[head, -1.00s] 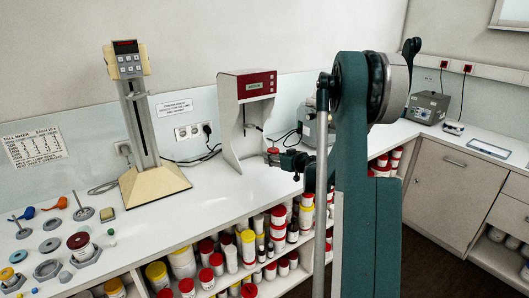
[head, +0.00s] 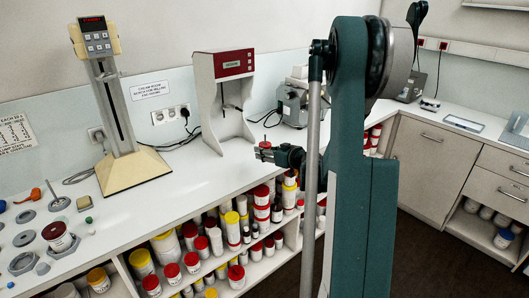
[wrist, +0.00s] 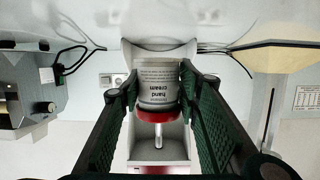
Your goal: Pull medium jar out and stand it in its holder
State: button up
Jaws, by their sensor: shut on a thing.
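My gripper (head: 268,152) is shut on a white jar with a red lid (wrist: 158,88), labelled "hand cream"; the label reads upside down in the wrist view. The jar sits between both dark green fingers (wrist: 155,100). In the head view only a small red part of it shows at the gripper's tip. A thin metal rod (wrist: 158,133) shows beyond the lid; I cannot tell whether it belongs to the jar. The red-panelled mill (head: 229,68) stands behind the gripper. Grey holders lie at the bench's left: an empty one (head: 23,264) and one under another red-lidded jar (head: 57,235).
A tall mixer on a cream base (head: 132,172) stands left of the mill. Small tools and rings (head: 59,203) lie at the far left. Shelves below the bench hold several jars (head: 195,262). The bench between the gripper and the mixer is clear.

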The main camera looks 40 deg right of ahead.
aim_at(265, 169)
jog(key=shift+f, duration=0.1)
jog(key=shift+f+b, duration=1.4)
jog(key=shift+f, duration=1.45)
jog(key=shift+f+b, duration=0.4)
jog(key=shift+f, duration=0.05)
jog(key=o, duration=1.1)
jog(key=shift+c, duration=0.2)
jog(key=o, duration=0.6)
jog(key=shift+c, duration=0.2)
jog(key=shift+s, duration=0.1)
jog(key=v, duration=0.7)
jog(key=shift+s, duration=0.35)
